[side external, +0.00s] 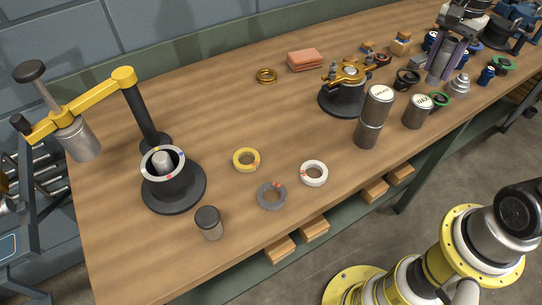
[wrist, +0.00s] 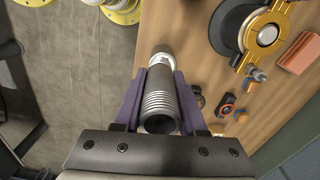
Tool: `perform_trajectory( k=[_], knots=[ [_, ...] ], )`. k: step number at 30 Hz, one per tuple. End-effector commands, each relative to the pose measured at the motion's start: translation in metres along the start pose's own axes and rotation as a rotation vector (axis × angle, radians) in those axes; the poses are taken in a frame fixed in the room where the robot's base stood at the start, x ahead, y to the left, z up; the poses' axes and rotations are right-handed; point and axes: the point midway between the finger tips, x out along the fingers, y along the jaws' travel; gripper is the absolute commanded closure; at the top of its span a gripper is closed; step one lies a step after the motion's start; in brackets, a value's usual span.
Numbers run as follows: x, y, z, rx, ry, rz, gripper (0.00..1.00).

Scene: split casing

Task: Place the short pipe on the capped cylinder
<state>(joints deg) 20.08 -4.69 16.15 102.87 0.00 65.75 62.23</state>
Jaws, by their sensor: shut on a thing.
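My gripper (wrist: 160,92) is shut on a grey, ribbed, hollow pipe, which I take as the short pipe (wrist: 160,105). Its open end faces the wrist camera, between purple fingers. A grey cylinder with a dark cap (side external: 208,222) stands upright at the front left, far from my gripper. Whether it is the task's capped cylinder is unclear.
A black and gold casing (side external: 345,90) stands mid-bench. A yellow-armed press (side external: 122,78) is at left. Rings lie in the middle, with bare wood around them.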

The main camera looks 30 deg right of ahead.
Motion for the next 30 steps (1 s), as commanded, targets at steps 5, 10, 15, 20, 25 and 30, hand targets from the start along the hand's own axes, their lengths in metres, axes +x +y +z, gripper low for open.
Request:
perform_trajectory(
  k=[5, 10, 15, 20, 25, 30],
  knots=[
    [-0.051, -0.002, -0.001, 0.000, 0.006, -0.011, 1.00],
    [-0.091, -0.002, -0.001, 0.000, 0.004, -0.007, 1.00],
    [-0.101, -0.013, 0.018, -0.073, 0.001, -0.002, 1.00],
    [-0.102, -0.031, 0.047, -0.184, 0.001, -0.003, 1.00],
    [-0.102, -0.052, 0.095, -0.352, 0.001, -0.002, 1.00],
    [-0.102, -0.068, 0.160, -0.561, 0.001, -0.003, 1.00]
  ],
)
